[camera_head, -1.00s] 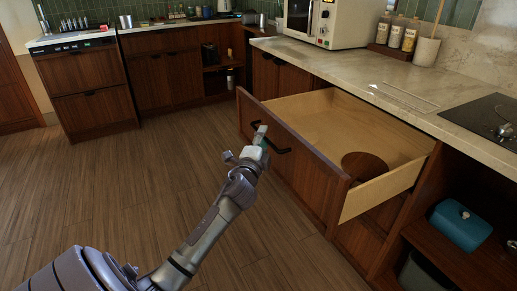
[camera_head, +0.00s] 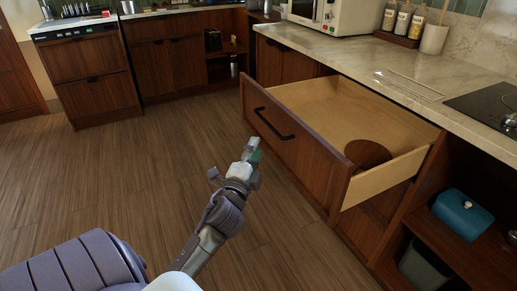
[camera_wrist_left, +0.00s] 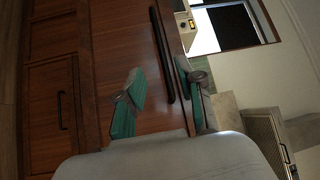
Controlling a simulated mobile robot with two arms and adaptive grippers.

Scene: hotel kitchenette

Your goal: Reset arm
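My left gripper (camera_head: 252,147) is in front of the open drawer, to the left of its black handle (camera_head: 273,124) and apart from it. In the left wrist view, the two green-padded fingers (camera_wrist_left: 166,84) are spread with nothing held between them. The drawer's dark wood front (camera_wrist_left: 150,115) and its bar handle (camera_wrist_left: 162,55) show beyond the fingertips. The drawer (camera_head: 310,100) is pulled out and has a pale wooden inside. A round brown wooden piece (camera_head: 368,155) is inside near its front right corner. My right gripper is out of view.
A stone counter (camera_head: 400,65) runs above the drawer, with a microwave (camera_head: 345,14), jars (camera_head: 403,20) and a black cooktop (camera_head: 490,108). A teal box (camera_head: 462,215) sits on the open shelf at lower right. The wooden floor (camera_head: 130,180) to the left is clear.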

